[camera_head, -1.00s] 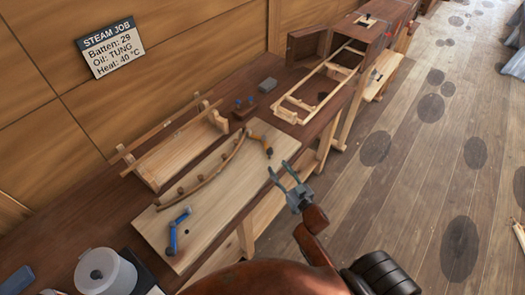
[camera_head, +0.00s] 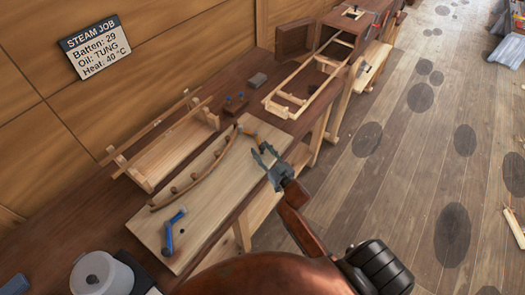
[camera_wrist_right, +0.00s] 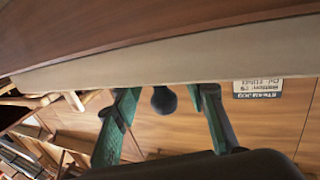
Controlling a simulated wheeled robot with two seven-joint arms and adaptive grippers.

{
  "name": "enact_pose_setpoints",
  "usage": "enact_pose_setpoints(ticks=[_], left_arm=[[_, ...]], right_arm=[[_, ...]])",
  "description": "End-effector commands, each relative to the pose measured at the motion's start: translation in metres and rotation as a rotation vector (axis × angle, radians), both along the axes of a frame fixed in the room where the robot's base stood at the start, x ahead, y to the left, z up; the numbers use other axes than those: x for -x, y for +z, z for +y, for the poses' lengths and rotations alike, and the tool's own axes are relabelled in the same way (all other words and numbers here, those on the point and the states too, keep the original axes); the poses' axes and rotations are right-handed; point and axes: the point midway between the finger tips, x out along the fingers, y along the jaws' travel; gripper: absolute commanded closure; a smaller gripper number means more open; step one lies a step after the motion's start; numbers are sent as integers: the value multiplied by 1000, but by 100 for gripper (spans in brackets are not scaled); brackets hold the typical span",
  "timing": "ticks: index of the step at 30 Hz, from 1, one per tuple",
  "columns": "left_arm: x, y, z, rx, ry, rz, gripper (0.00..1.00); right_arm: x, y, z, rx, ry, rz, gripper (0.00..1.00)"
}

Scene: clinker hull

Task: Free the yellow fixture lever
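The yellow fixture lever (camera_head: 251,132) sits at the far end of the pale board (camera_head: 207,218), by the end of a curved wooden batten (camera_head: 200,178). My right gripper (camera_head: 262,150) is open, with its fingertips close to the lever and partly covering its near end. In the right wrist view the two fingers (camera_wrist_right: 165,105) stand apart, and a dark rounded knob (camera_wrist_right: 164,99) shows between them. I cannot tell whether a finger touches it. A blue lever (camera_head: 170,232) stands at the board's near end. My left gripper is not in view.
A wooden rack (camera_head: 165,155) stands behind the board. A small block with blue pegs (camera_head: 236,103) and a grey block (camera_head: 257,80) lie farther along the bench. A wooden frame (camera_head: 310,85) is beyond. A white pot (camera_head: 103,272) is at the near left.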

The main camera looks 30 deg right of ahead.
Motion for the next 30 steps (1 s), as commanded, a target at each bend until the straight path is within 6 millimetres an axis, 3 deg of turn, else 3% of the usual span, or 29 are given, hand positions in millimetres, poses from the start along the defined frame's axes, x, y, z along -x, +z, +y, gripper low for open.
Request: enact_pose_setpoints(ticks=[6, 18, 30], left_arm=[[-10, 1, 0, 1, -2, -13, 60], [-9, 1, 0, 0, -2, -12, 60], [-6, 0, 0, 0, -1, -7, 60]], right_arm=[[1, 0, -1, 0, -1, 0, 72], [1, 0, -1, -1, -2, 0, 100], [1, 0, -1, 0, -1, 0, 100]])
